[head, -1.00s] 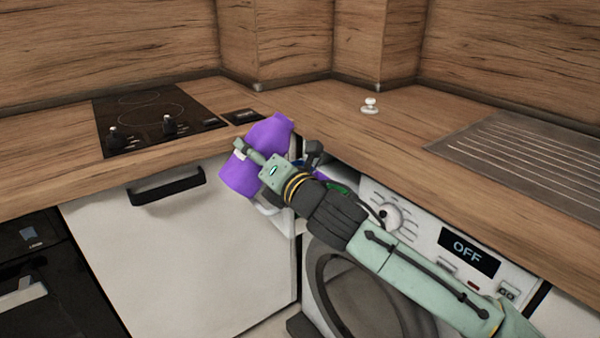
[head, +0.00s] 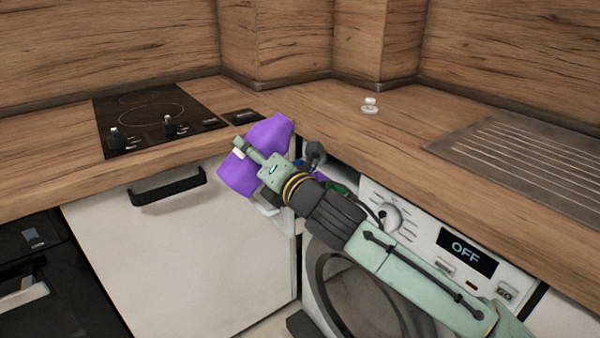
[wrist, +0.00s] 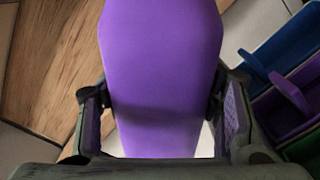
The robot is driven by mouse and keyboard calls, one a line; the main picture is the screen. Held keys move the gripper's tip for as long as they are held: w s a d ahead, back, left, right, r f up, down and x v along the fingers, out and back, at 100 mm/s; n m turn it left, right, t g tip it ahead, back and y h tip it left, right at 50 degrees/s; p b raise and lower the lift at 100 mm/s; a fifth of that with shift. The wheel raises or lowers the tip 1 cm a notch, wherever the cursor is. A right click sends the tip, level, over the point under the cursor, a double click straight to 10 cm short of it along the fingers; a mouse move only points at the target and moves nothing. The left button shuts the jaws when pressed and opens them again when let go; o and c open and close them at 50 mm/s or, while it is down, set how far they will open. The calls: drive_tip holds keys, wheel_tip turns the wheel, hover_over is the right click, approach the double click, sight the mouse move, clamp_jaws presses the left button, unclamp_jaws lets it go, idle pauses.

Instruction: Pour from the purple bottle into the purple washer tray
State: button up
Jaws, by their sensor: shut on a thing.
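My gripper (head: 278,165) is shut on the purple bottle (head: 238,176), with a finger on each side of it. The bottle also fills the middle of the wrist view (wrist: 160,60). It is tilted, its narrower end toward the upper right in the head view, in front of the counter edge. The washer tray has coloured compartments. Its purple compartment (wrist: 298,88) shows at the right of the wrist view, between a blue one (wrist: 262,45) and a green one (wrist: 305,148). In the head view, my gripper and wrist hide most of the tray. I cannot see any liquid.
The washing machine (head: 410,225) shows OFF on its display, below the wooden counter (head: 330,130). A white-fronted cabinet (head: 180,250) with a black handle is at the left. A hob (head: 150,118) and a small white knob-shaped object (head: 370,106) are on the counter.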

drive_tip(key=shift+s+a+r+m+p, duration=0.1)
drive_tip(key=shift+r+m+p, duration=0.2)
drive_tip(key=shift+m+p, duration=0.15)
idle(0.5)
drive_tip(key=shift+s+a+f+m+p, duration=0.15)
drive_tip(key=shift+a+f+m+p, duration=0.05)
drive_tip(key=shift+m+p, duration=0.6)
idle(1.8)
drive_tip(key=shift+m+p, duration=0.85)
drive_tip(key=shift+p, duration=0.35)
idle(2.0)
